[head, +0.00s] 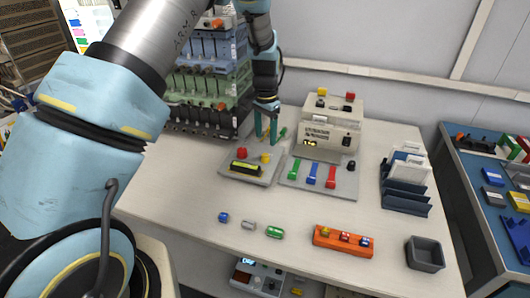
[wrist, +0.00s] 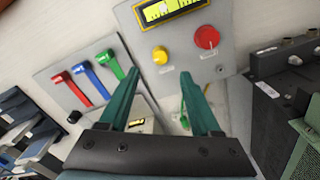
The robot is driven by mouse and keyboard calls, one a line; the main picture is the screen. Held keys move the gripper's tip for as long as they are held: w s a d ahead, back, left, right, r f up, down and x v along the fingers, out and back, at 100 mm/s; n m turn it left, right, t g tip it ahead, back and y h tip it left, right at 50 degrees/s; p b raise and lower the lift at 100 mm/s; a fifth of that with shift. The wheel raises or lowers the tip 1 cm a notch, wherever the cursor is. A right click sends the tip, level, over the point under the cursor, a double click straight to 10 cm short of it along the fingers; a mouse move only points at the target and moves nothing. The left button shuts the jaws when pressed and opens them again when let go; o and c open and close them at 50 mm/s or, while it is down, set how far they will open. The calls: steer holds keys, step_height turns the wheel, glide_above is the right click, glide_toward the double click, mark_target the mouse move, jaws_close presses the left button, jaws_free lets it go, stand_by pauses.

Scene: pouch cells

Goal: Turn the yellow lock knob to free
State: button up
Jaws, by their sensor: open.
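The yellow lock knob (head: 266,157) sits on a small grey panel (head: 236,176) that also carries a red button (head: 242,153) and a yellow-lit display (head: 245,168). In the wrist view the knob (wrist: 160,55) shows just beyond the gap between my fingertips, with the red button (wrist: 207,37) to its right and the display (wrist: 170,10) above. My gripper (head: 269,140) is open and empty, pointing down near the knob. Its green fingers (wrist: 160,74) stand apart, and no contact with the knob is visible. I cannot read which way the knob is turned.
A lever panel with green, blue and red levers (head: 312,174) lies right of the knob panel. A beige instrument box (head: 332,128) stands behind it. A tall rack (head: 205,90) stands at the back left. The table front holds small cells, an orange holder (head: 343,240) and a grey bin (head: 425,254).

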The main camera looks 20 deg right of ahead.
mark_target(265, 155)
step_height(265, 155, down, 8)
steer(key=shift+r+p, duration=0.1)
steer(key=shift+p, duration=1)
jaws_close()
